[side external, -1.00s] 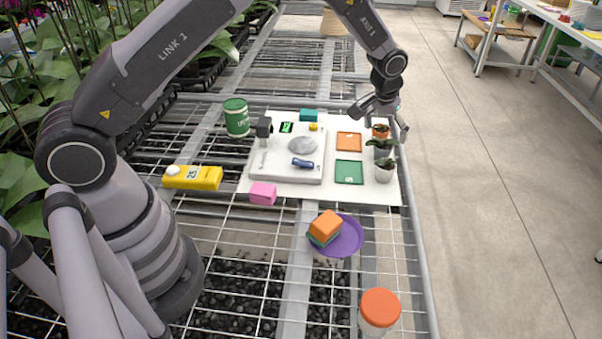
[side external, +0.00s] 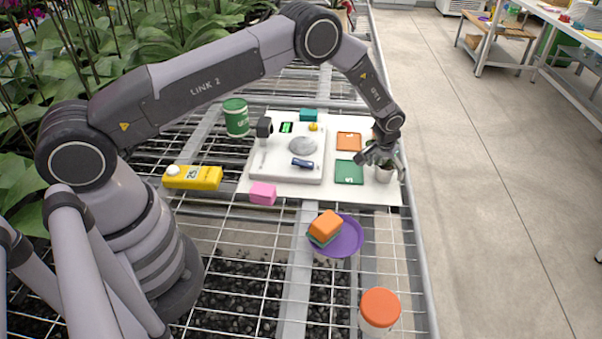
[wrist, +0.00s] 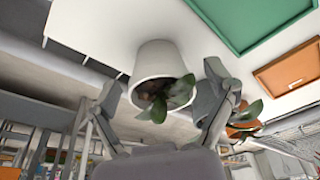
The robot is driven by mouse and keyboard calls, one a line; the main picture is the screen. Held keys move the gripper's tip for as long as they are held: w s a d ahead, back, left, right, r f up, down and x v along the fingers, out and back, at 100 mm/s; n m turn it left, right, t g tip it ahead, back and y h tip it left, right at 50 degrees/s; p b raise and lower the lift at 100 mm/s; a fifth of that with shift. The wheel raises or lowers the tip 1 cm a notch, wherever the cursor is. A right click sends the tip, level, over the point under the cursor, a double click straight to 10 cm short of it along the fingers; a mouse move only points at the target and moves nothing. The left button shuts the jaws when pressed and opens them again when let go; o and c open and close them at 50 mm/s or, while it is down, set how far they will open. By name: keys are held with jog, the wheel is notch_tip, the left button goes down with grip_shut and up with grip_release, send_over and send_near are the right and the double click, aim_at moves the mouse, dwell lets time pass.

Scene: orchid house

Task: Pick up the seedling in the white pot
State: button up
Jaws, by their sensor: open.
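The seedling in the white pot (side external: 384,173) stands upright on the white board near its right edge. In the wrist view the white pot (wrist: 160,62) and its green leaves (wrist: 178,95) lie between my gripper's two fingers. My gripper (side external: 383,160) is open around the pot, one finger on each side. In the wrist view the fingertips of my gripper (wrist: 163,78) appear apart from the pot's wall, though the right one is close to it. Other seedlings behind are mostly hidden by my gripper in the side view; an orange pot (wrist: 245,128) shows in the wrist view.
A green tray (side external: 349,172) and an orange tray (side external: 349,141) lie left of the pot. The white board (side external: 300,194) also holds a scale-like white device (side external: 285,170). A purple plate (side external: 350,240) with stacked blocks and an orange-lidded jar (side external: 379,310) are nearer the camera.

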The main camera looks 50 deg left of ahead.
jog(key=shift+w+f, duration=0.1)
jog(key=shift+f, duration=0.2)
jog(key=c, duration=1.2)
jog(key=shift+c, duration=0.2)
jog(key=shift+r, duration=0.15)
